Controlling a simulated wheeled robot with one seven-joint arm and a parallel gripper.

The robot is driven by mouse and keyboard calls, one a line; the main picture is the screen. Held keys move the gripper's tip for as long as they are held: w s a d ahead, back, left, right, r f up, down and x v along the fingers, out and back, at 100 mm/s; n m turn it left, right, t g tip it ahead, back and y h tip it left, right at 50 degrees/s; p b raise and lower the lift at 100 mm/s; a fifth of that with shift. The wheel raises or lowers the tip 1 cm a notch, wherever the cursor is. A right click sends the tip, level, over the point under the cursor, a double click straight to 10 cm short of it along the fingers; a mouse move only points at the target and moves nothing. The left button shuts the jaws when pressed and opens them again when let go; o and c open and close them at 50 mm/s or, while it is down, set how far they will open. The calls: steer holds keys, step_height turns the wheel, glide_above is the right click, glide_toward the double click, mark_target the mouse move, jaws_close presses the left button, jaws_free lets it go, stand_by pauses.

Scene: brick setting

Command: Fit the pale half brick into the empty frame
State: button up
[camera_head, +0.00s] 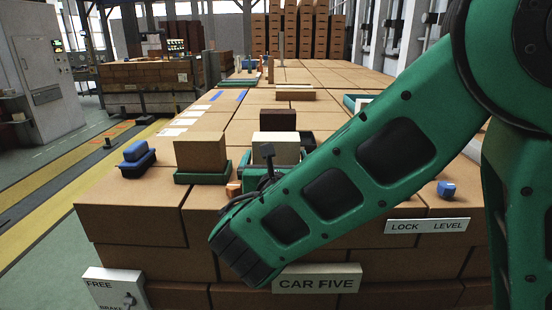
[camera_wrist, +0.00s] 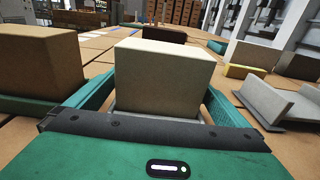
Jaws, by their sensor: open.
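The pale half brick (camera_wrist: 165,78) stands upright between the two green fingers of my gripper (camera_wrist: 160,92). The jaws are open, with a visible gap beside the brick on the left. In the head view the pale half brick (camera_head: 275,147) shows just above my gripper (camera_head: 262,168), partly hidden by my arm. A green frame (camera_head: 349,101) lies farther back on the right, partly behind my arm. I cannot tell for sure that it is the empty one.
A tan brick (camera_head: 200,152) sits in a green holder (camera_head: 203,176) to the left. A dark brown brick (camera_head: 278,120) stands behind. A blue block (camera_head: 137,150) is at far left. A grey channel piece (camera_wrist: 282,102) lies right of my gripper.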

steer(key=s, duration=0.9)
steer(key=shift+s+a+r, duration=0.1)
steer(key=shift+s+r, duration=0.2)
steer(key=shift+s, duration=0.05)
